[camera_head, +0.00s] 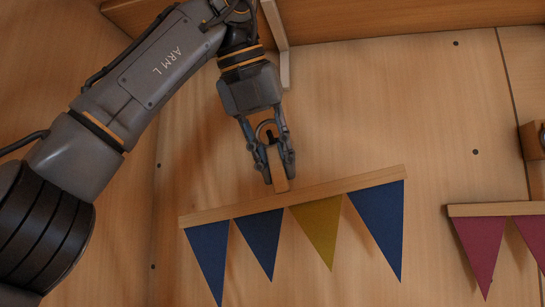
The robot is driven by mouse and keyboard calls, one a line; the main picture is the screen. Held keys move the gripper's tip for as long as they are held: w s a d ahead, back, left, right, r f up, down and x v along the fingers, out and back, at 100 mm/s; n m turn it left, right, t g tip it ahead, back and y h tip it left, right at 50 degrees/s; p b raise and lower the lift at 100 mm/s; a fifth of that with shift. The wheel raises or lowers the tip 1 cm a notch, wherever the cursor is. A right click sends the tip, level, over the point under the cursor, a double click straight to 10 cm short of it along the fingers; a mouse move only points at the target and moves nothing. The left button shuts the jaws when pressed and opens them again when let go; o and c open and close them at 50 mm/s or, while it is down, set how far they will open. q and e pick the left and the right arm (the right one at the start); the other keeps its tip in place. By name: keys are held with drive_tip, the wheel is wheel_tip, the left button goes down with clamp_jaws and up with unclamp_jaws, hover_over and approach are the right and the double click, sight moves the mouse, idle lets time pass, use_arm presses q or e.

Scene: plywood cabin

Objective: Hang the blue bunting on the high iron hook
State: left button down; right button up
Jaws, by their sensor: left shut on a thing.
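The blue bunting (300,196) is a pale wooden bar with blue pennants and one olive-yellow pennant hanging from it. The bar tilts, its right end higher. My left gripper (278,172) comes down from above and is shut on the short wooden tab at the middle of the bar. A dark ring (266,127) shows between the fingers, above the tab; part of it is hidden by them. I cannot make out the high iron hook. My right gripper is not in view.
A maroon bunting (470,210) hangs at the right edge, below a wooden block (533,141) on the wall. A shelf (390,14) with a bracket (277,40) is above, close to my left wrist. The plywood wall between the buntings is bare.

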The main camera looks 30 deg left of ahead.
use_arm(q)
drive_tip(key=shift+w+a+p, duration=0.15)
drive_tip(key=shift+w+a, duration=0.05)
drive_tip(key=shift+w, duration=0.55)
drive_tip(key=shift+w+a+p, duration=0.15)
drive_tip(key=shift+w+a, duration=0.05)
drive_tip(key=shift+w, duration=0.55)
drive_tip(key=shift+w+a+f, duration=0.25)
drive_tip(key=shift+w+f, duration=0.45)
drive_tip(key=shift+w, duration=0.05)
drive_tip(key=c, duration=1.1)
unclamp_jaws()
drive_tip(key=shift+c, duration=0.2)
